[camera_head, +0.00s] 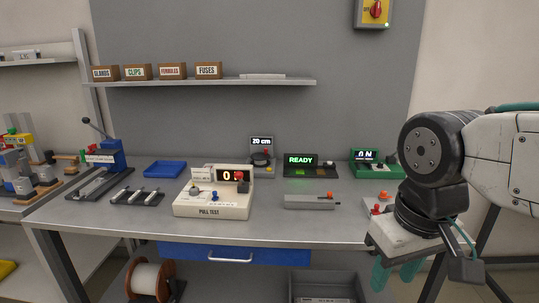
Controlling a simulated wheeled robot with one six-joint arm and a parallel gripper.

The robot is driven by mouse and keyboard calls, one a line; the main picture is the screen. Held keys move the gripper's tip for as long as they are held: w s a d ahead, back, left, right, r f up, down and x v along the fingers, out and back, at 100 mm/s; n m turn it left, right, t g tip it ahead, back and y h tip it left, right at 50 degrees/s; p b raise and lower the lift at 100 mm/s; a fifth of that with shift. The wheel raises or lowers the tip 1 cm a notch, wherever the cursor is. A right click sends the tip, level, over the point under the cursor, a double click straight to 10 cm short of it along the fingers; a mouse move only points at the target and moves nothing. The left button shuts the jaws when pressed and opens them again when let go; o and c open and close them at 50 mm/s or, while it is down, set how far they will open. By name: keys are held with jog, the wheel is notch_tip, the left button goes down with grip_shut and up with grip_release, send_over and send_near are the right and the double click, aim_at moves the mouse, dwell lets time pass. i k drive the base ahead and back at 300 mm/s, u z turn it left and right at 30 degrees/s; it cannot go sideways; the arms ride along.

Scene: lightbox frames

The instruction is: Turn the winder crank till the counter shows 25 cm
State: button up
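The winder (263,171) is a small grey unit at the back middle of the bench, with a dark round part on its front. Its counter (262,141) is lit and reads 20 cm. The crank (264,156) shows as a small reddish knob by the dark part; its exact angle is too small to tell. My gripper (396,273) hangs at the lower right, in front of the bench's right end and far from the winder. Its two teal fingers point down with a gap between them, and I see nothing held.
A pull tester (212,210) stands in front of the winder to the left. A READY unit (300,165), a green unit (376,165) and a grey block (309,202) lie to the right. A blue tray (165,169) is left. A shelf (210,83) hangs above.

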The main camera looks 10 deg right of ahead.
aim_at(261, 159)
jog(key=z, duration=0.4)
jog(key=i, duration=0.95)
jog(key=u, duration=0.35)
